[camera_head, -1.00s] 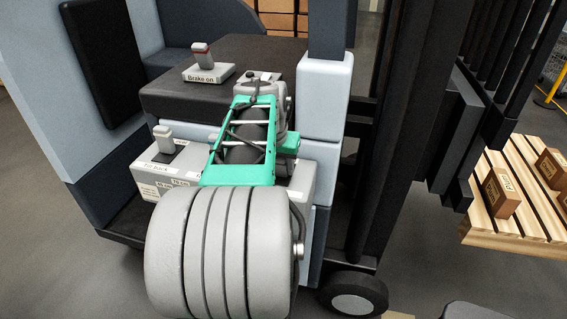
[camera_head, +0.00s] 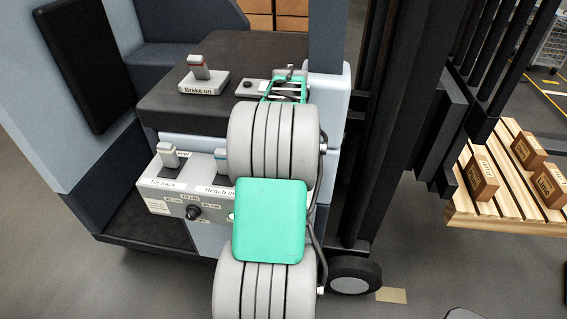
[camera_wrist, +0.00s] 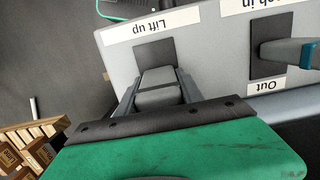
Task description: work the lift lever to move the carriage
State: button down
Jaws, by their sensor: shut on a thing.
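In the wrist view the grey lift lever (camera_wrist: 158,82) stands in a dark slot beside an upside-down "Lift up" label (camera_wrist: 152,28). My gripper (camera_wrist: 158,90) is shut on this lever, with one finger on each side of it. In the head view my arm hides the gripper and the lift lever. The dark carriage (camera_head: 440,170) is on the mast at the right, beside a wooden pallet (camera_head: 508,205) carrying several labelled boxes (camera_head: 479,180). How the pallet is supported is not clear.
The reach lever (camera_wrist: 290,52) stands close beside the lift lever. The tilt lever (camera_head: 168,157) is farther left on the grey console (camera_head: 155,203). A lever marked "Brake on" (camera_head: 200,68) stands on the black top behind. The dark mast (camera_head: 385,110) rises right of my arm.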

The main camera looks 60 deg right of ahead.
jog(key=c, duration=0.8)
grip_release()
jog(key=shift+o, duration=0.2)
jog(key=r, duration=0.2)
jog(key=r+b, duration=0.1)
jog(key=r, duration=0.4)
jog(key=shift+w+d+r, duration=0.2)
jog(key=shift+d+r, duration=0.2)
jog(key=shift+c, duration=0.2)
